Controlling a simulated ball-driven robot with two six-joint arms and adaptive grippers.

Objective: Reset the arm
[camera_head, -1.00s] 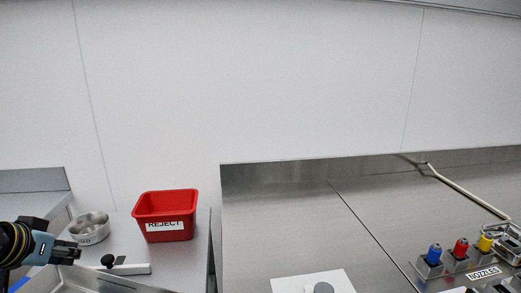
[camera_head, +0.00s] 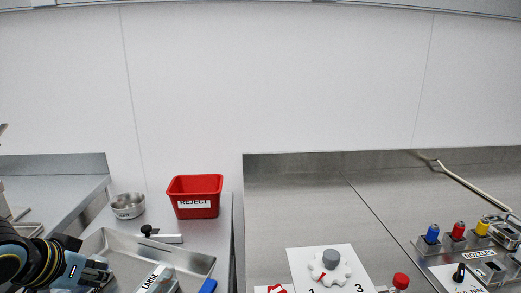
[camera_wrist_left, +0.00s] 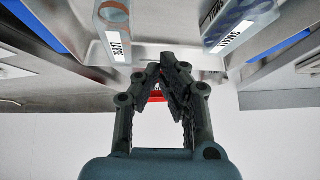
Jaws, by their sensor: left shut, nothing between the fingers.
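My left arm comes in at the lower left of the head view. Its gripper (camera_head: 102,273) is over the left end of a metal tray (camera_head: 205,263), shut and empty. In the left wrist view the two fingers (camera_wrist_left: 166,70) lean together at their tips with nothing between them. My right gripper is in neither view.
A red REJECT bin (camera_head: 195,197) and a round metal bowl (camera_head: 128,206) stand behind the tray, with a black-knobbed bar (camera_head: 163,237) between. To the right are a white dial panel (camera_head: 330,268) and several coloured nozzles (camera_head: 458,231). The steel surface in the middle is bare.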

